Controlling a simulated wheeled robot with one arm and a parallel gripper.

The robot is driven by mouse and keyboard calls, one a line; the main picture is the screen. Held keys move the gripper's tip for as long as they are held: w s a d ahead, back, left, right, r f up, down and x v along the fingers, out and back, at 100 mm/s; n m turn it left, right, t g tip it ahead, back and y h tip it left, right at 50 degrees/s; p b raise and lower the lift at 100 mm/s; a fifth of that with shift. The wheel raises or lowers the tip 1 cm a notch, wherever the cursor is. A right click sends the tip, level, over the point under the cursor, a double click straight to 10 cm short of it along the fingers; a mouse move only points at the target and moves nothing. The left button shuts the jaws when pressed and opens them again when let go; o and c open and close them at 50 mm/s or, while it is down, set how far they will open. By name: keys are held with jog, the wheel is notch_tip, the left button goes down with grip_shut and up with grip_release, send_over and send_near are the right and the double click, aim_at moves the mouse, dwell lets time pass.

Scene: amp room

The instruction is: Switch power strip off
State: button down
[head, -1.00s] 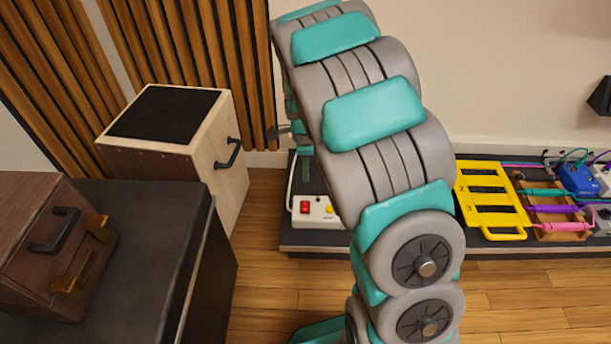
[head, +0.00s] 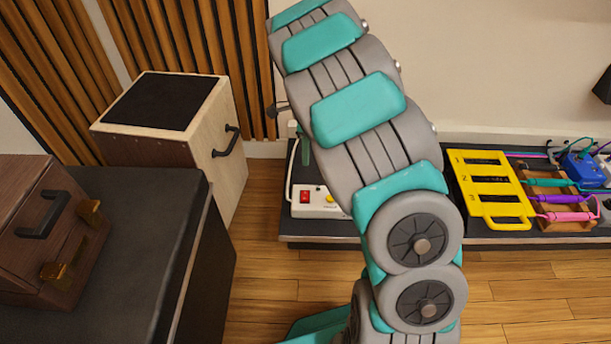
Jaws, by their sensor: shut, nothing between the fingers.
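The white power strip (head: 312,212) lies on the low dark platform behind my arm. Its red switch (head: 304,196) and a round yellow button (head: 329,198) show on its top. My arm hides its right end and part of its back. My gripper (head: 305,152) is mostly hidden behind my arm. Only a narrow green tip shows, pointing down above and behind the red switch in the picture. It looks shut and empty. I cannot tell how far it is from the strip, and no contact with the switch shows.
A yellow rack (head: 490,188), coloured cables (head: 555,199) and a blue pedal (head: 584,168) are on the dark platform (head: 470,243) at right. A wooden box (head: 213,165) with a black top stands left. A brown case (head: 55,255) sits on a dark cabinet (head: 160,225) nearer me.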

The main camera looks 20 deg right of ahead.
aim_at(305, 198)
jog(key=f, duration=0.4)
jog(key=s+f+b, duration=0.1)
jog(key=f, duration=0.4)
jog(key=f+b, duration=0.1)
jog(key=f, duration=0.3)
jog(key=shift+s+a+f, duration=0.15)
jog(key=shift+s+a, duration=0.1)
jog(key=shift+s, duration=0.05)
